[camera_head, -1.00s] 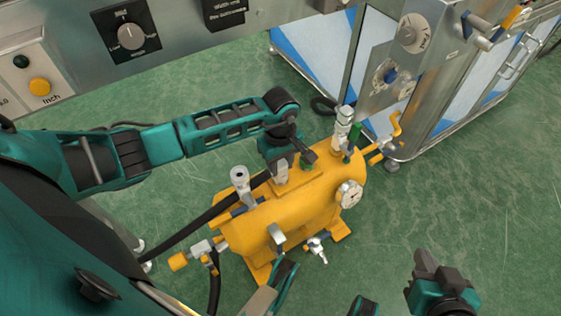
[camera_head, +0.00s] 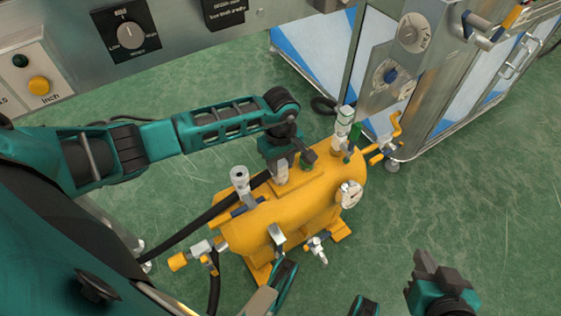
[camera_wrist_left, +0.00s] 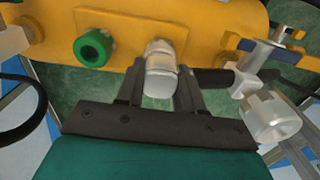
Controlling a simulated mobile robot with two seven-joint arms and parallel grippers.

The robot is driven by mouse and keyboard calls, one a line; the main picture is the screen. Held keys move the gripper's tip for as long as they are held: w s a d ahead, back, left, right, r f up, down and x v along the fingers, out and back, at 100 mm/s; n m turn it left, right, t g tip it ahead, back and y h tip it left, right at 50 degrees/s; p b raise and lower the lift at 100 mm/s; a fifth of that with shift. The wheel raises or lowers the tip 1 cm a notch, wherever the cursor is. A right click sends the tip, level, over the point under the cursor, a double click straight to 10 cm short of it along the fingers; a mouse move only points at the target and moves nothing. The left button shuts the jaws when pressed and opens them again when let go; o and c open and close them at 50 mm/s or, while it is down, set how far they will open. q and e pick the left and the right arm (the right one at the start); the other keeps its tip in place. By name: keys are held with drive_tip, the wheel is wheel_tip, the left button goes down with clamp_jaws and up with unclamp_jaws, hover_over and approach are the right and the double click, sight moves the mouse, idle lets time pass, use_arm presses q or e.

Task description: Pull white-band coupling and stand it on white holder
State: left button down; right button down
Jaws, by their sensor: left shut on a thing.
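My left gripper (camera_head: 290,158) is above the yellow tank (camera_head: 320,205), pointing down at its top plate. In the left wrist view its fingers (camera_wrist_left: 160,92) are shut on a pale metal coupling (camera_wrist_left: 161,72). The coupling's far end overlaps the yellow plate; I cannot tell whether it is still attached there. Its lower end looks whitish, but I cannot make out a clear white band. The coupling also shows under the gripper in the head view (camera_head: 281,173). I cannot identify the white holder for certain. My right gripper (camera_head: 428,264) is at the lower right, away from the tank.
A green ring fitting (camera_wrist_left: 93,48) is on the plate beside the coupling. A silver upright fitting (camera_head: 240,180) with a black hose is close left of the gripper. A gauge (camera_head: 350,194) and valve (camera_head: 317,250) stick out of the tank. A steel cabinet (camera_head: 440,90) stands at upper right.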

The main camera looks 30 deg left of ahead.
drive_tip(key=shift+f, duration=0.1)
idle(0.3)
use_arm(q)
drive_tip(key=c, duration=0.6)
unclamp_jaws()
drive_tip(key=shift+f, duration=0.1)
use_arm(e)
drive_tip(key=shift+s, duration=0.1)
use_arm(q)
wheel_tip(320, 180, up, 4)
drive_tip(key=p, duration=0.3)
drive_tip(key=shift+r, duration=0.2)
wheel_tip(320, 180, up, 9)
drive_tip(key=p, duration=0.6)
drive_tip(key=shift+f+p, duration=0.2)
drive_tip(key=shift+p, duration=0.15)
use_arm(e)
wheel_tip(320, 180, up, 7)
drive_tip(key=d, duration=0.1)
drive_tip(key=shift+s+d+r, duration=0.2)
drive_tip(key=shift+s+d, duration=0.05)
drive_tip(key=shift+s, duration=0.05)
drive_tip(key=shift+w+a, duration=0.1)
drive_tip(key=shift+w, duration=0.1)
drive_tip(key=shift+r, duration=0.1)
